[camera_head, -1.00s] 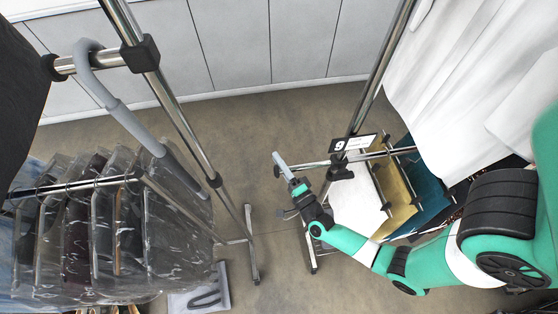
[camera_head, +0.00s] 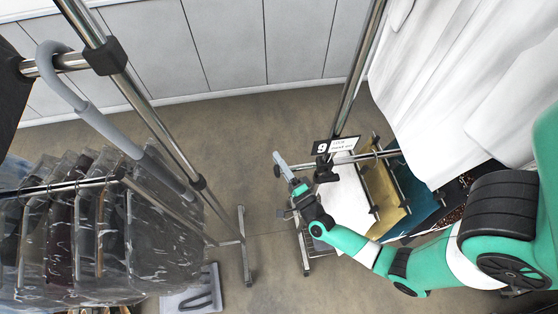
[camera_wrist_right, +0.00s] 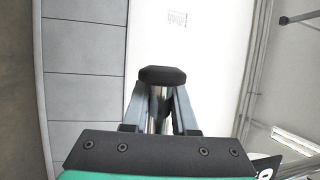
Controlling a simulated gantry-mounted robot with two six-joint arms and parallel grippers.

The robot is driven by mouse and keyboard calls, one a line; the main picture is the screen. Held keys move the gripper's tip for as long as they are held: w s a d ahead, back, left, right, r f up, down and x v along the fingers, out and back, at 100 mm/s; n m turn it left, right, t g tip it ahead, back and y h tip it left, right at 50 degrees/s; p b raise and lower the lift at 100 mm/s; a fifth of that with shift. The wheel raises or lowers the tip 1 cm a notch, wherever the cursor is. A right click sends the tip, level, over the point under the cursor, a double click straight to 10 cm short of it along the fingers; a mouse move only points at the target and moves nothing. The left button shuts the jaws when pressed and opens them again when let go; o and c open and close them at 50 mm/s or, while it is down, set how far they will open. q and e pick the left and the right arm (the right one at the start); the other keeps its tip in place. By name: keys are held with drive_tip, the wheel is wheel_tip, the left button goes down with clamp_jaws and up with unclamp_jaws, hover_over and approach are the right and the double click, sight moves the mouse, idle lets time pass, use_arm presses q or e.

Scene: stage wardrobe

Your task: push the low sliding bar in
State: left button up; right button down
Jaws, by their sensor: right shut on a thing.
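The low sliding bar (camera_head: 303,165) is a thin chrome tube on the right-hand rack. It sticks out to the left of the rack's upright, below the number 9 label (camera_head: 336,146). Its black end cap (camera_head: 277,171) is at the left end. My right gripper (camera_head: 279,164) is shut on the bar by this end. In the right wrist view, the black cap (camera_wrist_right: 163,75) and a short piece of chrome tube show between the two fingers of the right gripper (camera_wrist_right: 160,105). My left gripper is not in view.
Garments in clear covers (camera_head: 150,230) hang on the left rack (camera_head: 205,190), which has a grey hooked tube (camera_head: 95,110). Bare floor (camera_head: 245,140) lies between the racks. White cloth (camera_head: 440,100) hangs at right, above tan and teal pieces (camera_head: 385,195).

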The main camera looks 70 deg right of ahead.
drive_tip(key=shift+w+a, duration=0.15)
drive_tip(key=shift+w, duration=0.05)
drive_tip(key=c, duration=0.7)
unclamp_jaws()
drive_tip(key=v, duration=1.1)
drive_tip(key=shift+s+a, duration=0.15)
drive_tip(key=shift+s, duration=0.1)
drive_tip(key=shift+f, duration=0.2)
